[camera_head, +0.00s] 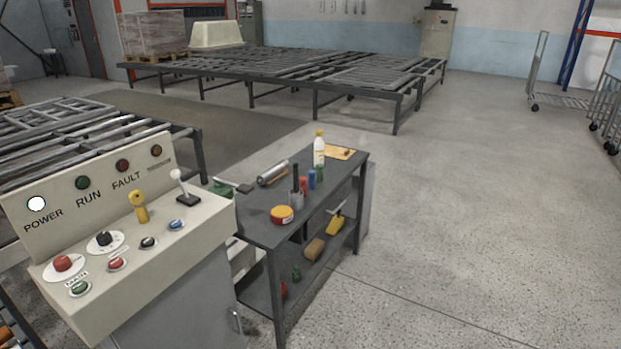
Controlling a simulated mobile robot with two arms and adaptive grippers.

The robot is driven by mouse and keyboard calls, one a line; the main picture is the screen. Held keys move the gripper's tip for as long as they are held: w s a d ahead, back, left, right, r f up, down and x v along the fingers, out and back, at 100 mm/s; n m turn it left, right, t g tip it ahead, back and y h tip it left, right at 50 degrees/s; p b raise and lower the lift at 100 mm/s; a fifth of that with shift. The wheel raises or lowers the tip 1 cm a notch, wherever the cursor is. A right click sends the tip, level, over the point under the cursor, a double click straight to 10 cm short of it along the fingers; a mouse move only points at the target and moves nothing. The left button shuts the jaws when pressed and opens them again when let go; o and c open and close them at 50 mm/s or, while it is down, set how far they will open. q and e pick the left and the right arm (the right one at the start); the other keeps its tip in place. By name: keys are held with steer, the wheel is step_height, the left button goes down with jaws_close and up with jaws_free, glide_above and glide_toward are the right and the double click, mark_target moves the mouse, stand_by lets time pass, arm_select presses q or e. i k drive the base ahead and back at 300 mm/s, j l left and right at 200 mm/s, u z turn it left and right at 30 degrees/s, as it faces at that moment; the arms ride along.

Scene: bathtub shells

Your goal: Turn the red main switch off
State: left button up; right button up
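A beige control panel (150,265) stands at the lower left. A red knob (62,263) sits on a round white plate at its left end; I cannot tell if this is the main switch, or its position. A black rotary knob (103,238) on another round plate is beside it. A small red button (117,263) is in front of the black knob. The POWER lamp (37,204) glows white; the RUN lamp (82,183) and FAULT lamp (122,165) look dark. Neither of my grippers is in view.
The panel also has a yellow upright control (138,206), a joystick (184,189) and more buttons. A dark workbench (250,213) with tools and bottles adjoins it on the right. Roller conveyors (270,66) stand behind. The floor (480,220) at right is clear.

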mark_target(62, 263)
steer(key=u, duration=1.45)
